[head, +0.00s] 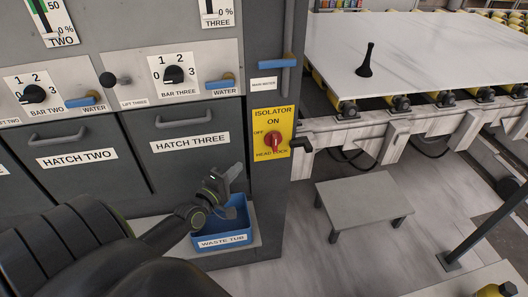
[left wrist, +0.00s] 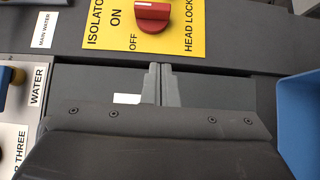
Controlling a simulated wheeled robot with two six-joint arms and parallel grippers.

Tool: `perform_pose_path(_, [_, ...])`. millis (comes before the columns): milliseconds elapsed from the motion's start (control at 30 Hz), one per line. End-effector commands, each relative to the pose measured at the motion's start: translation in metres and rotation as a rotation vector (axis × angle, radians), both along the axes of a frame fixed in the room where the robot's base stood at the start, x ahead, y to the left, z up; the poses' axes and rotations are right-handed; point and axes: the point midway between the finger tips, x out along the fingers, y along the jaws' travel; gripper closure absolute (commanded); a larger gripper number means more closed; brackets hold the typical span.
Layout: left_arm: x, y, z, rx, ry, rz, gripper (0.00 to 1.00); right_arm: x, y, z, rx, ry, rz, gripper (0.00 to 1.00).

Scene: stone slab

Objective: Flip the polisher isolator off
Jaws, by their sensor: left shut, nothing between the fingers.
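The isolator is a yellow plate (head: 257,127) with a red rotary knob (head: 271,142), on the narrow grey column. The plate reads ON at the top, OFF at the left and HEAD LOCK below. In the left wrist view the knob (left wrist: 152,14) sits at the top, and its bar with a white mark points towards ON on the plate (left wrist: 185,45). My left gripper (head: 238,172) is below and left of the knob, above the blue tub, apart from the plate. Its fingers (left wrist: 160,72) are shut and empty. My right gripper is out of view.
The blue waste tub (head: 207,239) stands under the gripper. A black handle (head: 301,145) juts out just right of the isolator. The hatch three panel (head: 190,165) is on the left. A low grey stool (head: 363,199) and the slab bench (head: 430,50) are on the right.

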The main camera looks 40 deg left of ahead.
Motion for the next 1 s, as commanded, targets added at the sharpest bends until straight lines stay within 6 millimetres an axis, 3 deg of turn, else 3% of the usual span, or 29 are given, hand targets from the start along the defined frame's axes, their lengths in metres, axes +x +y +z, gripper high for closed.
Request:
perform_pose_path(467, [0.089, 0.006, 0.0, -0.001, -0.003, 0.0, 1.0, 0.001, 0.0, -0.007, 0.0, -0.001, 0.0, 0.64])
perform_pose_path(500, [0.094, 0.0, 0.002, -0.005, -0.002, 0.0, 1.0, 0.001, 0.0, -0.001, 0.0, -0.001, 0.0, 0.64])
perform_pose_path(700, [0.111, -0.016, 0.001, -0.003, 0.0, 0.0, 1.0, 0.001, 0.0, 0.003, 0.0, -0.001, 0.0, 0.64])
perform_pose_path(1000, [0.116, -0.02, 0.0, 0.0, 0.0, 0.0, 1.0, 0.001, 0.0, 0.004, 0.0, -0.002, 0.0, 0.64])
